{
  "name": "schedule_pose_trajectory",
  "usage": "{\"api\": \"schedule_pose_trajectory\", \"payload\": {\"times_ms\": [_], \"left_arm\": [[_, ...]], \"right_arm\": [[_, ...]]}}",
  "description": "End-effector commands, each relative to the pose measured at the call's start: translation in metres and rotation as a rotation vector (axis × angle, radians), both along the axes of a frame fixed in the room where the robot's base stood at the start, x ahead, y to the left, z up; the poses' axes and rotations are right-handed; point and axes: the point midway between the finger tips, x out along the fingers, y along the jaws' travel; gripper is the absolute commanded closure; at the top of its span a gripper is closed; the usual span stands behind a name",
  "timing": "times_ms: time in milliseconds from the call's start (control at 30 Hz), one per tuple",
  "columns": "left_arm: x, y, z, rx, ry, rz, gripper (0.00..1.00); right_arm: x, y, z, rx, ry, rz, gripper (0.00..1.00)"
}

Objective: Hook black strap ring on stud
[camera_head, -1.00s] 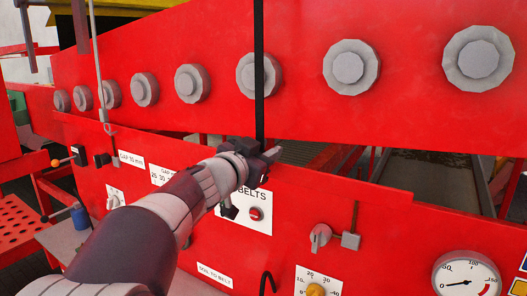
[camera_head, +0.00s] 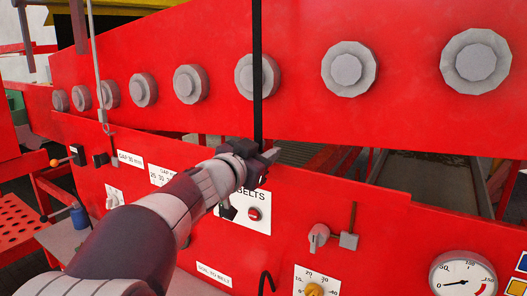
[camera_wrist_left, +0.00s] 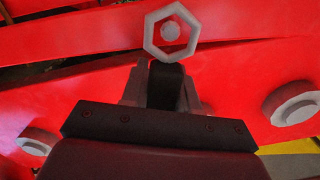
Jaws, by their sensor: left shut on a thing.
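The black strap (camera_head: 257,70) hangs straight down the red panel, passing in front of a round grey fitting, to my left gripper (camera_head: 268,156). The gripper is shut on the strap's lower end, level with the gap below the upper panel. In the left wrist view a black piece (camera_wrist_left: 165,85) sits between the fingers of my left gripper (camera_wrist_left: 166,76). Just beyond the fingertips is a pale six-sided ring (camera_wrist_left: 150,33) with a small grey stud (camera_wrist_left: 171,32) showing inside its opening. Whether the ring is around the stud or only in line with it, I cannot tell. My right gripper is out of view.
A row of round grey fittings (camera_head: 349,68) runs along the upper red panel. Below are the BELTS label with a red button (camera_head: 255,214), a grey knob (camera_head: 318,236), a black hook (camera_head: 267,281) and a dial gauge (camera_head: 463,274). A thin rod (camera_head: 97,70) hangs at left.

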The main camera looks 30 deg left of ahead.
Motion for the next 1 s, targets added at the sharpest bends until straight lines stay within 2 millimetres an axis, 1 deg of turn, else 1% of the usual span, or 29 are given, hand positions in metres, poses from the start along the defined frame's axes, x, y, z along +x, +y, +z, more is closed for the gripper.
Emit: {"api": "schedule_pose_trajectory", "payload": {"times_ms": [167, 700, 1000], "left_arm": [[0.002, 0.0, 0.0, -0.001, 0.001, 0.0, 1.0], [0.024, -0.002, 0.0, -0.002, 0.001, 0.0, 1.0], [0.025, -0.002, 0.0, -0.001, 0.001, 0.0, 1.0]], "right_arm": [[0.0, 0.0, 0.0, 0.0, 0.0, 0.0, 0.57], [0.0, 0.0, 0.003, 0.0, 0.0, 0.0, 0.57], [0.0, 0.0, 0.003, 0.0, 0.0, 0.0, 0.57]]}}
